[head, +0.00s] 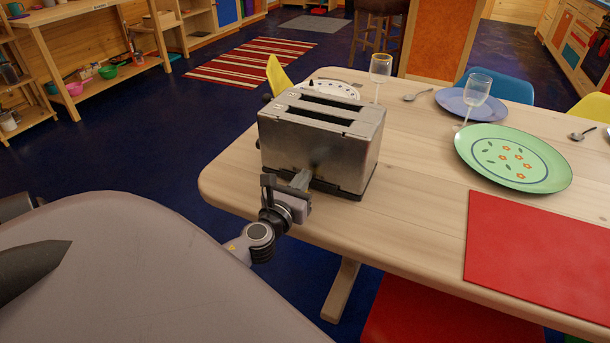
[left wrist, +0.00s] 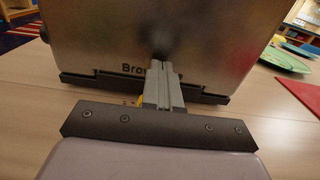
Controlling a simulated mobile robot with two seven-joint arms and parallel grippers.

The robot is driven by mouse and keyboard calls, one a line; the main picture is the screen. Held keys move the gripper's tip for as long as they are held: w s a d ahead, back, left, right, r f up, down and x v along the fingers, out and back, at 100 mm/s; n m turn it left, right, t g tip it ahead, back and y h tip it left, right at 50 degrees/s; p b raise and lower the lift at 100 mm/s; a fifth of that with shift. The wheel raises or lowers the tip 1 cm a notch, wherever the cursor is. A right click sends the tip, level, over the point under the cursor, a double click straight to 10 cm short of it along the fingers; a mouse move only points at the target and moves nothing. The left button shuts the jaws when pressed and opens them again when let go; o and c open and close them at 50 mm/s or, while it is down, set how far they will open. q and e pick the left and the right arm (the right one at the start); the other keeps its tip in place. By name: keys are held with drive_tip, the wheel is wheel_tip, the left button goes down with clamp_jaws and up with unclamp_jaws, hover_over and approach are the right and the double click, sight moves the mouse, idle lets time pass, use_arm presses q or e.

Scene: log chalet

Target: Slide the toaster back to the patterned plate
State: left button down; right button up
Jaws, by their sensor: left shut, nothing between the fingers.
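The toaster (head: 315,143) is a brushed-metal box with two dark slots and a dark base. It stands upright on the wooden table near its left end. A white plate with a dark patterned rim (head: 332,88) lies just behind it, partly hidden by it. My left gripper (head: 301,180) is shut and empty, low at the toaster's near face. In the left wrist view, the closed fingers (left wrist: 163,85) point at the toaster's metal side (left wrist: 110,45), touching or almost touching it. My right gripper is not in view.
A green plate with orange flowers (head: 512,158) lies to the right, with a red placemat (head: 540,248) in front. Wine glasses (head: 380,70) (head: 477,92) and a blue plate (head: 455,103) stand farther back. Bare table (head: 420,165) lies right of the toaster.

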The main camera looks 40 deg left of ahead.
use_arm(q)
drive_tip(key=shift+w+a, duration=0.15)
drive_tip(key=shift+w, duration=0.45)
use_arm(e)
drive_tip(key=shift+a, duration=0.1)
use_arm(q)
drive_tip(key=shift+w+a, duration=0.1)
drive_tip(key=shift+w, duration=0.15)
drive_tip(key=b+x, duration=0.3)
drive_tip(key=x, duration=1.1)
drive_tip(key=shift+b, duration=0.4)
drive_tip(key=shift+w, duration=0.3)
drive_tip(key=shift+w+a, duration=0.15)
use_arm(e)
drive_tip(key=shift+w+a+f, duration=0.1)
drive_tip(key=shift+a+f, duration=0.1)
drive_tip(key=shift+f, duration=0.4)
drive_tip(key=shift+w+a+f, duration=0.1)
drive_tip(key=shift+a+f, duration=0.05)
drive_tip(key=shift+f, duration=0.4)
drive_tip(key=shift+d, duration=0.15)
